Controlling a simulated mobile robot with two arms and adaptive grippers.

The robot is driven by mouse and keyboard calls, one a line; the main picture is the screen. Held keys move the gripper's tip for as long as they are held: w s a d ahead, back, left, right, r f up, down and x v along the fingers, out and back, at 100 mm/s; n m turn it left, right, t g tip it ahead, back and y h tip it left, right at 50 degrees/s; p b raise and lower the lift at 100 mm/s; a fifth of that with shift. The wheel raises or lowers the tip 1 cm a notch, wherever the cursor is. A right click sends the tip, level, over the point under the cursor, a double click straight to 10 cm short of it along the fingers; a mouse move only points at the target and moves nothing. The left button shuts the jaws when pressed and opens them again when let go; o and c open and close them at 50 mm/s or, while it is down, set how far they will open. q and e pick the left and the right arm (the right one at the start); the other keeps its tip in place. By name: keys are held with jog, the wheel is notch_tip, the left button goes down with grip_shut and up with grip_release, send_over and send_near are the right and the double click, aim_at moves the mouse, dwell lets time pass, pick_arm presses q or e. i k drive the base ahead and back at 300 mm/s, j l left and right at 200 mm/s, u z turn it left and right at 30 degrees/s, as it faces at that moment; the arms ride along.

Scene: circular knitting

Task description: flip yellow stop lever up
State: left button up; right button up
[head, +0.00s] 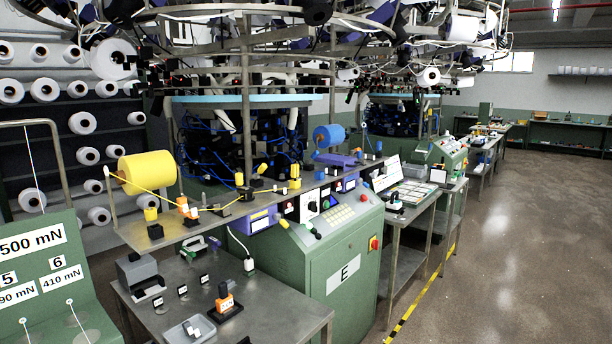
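I cannot tell for certain which small yellow part is the stop lever. A small yellow upright piece (295,176) stands on the right part of the raised metal shelf (136,236). Another small yellow piece (239,179) stands near the middle of the shelf, by black fittings. A yellow yarn cone (150,172) lies on its side at the shelf's left end, and its yellow yarn runs right along the fittings. Neither gripper shows in the head view.
Behind the shelf stands a large knitting machine (245,102). A green cabinet marked E (345,275) with a control panel stands right of the front metal table (290,312). A green labelled board (40,275) is at lower left. The floor at right is clear.

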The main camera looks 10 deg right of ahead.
aim_at(255, 176)
jog(key=i+z, duration=0.5)
jog(key=i+j+z, duration=0.1)
jog(key=i+z, duration=0.35)
jog(key=i, duration=0.15)
